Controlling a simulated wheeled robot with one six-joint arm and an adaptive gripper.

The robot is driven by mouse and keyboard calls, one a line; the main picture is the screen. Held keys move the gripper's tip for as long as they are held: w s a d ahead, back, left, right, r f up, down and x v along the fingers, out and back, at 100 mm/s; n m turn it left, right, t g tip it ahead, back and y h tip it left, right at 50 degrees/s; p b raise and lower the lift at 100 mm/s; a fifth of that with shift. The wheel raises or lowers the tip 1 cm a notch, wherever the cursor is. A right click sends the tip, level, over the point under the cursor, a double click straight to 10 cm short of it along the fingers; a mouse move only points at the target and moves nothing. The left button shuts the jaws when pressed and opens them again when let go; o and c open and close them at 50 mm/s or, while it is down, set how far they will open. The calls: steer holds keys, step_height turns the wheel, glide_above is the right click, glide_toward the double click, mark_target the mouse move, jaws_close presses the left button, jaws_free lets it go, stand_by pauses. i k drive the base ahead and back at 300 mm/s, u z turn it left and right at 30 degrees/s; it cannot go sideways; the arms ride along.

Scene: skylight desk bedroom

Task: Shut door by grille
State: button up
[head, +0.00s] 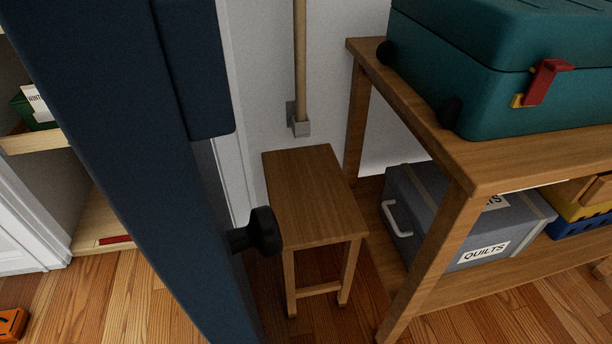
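A dark blue door (110,120) stands open, seen at a steep angle across the left of the head view. A black round knob (259,234) sticks out from its right side. A dark blue slab (194,65) with rounded corners juts from the door's upper right side; I cannot tell what it is. No grille can be made out on the parts of the door in view. My gripper is not in view.
A wooden stool (313,196) stands just right of the knob. A wooden table (488,165) at right bears a teal case (470,95), with a grey quilts box (440,235) below. Shelves (103,212) show left of the door. An orange object (12,324) lies on the floor.

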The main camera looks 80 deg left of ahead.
mark_target(139, 91)
steer(key=i, duration=0.95)
steer(key=u, duration=4.15)
steer(key=i, duration=0.5)
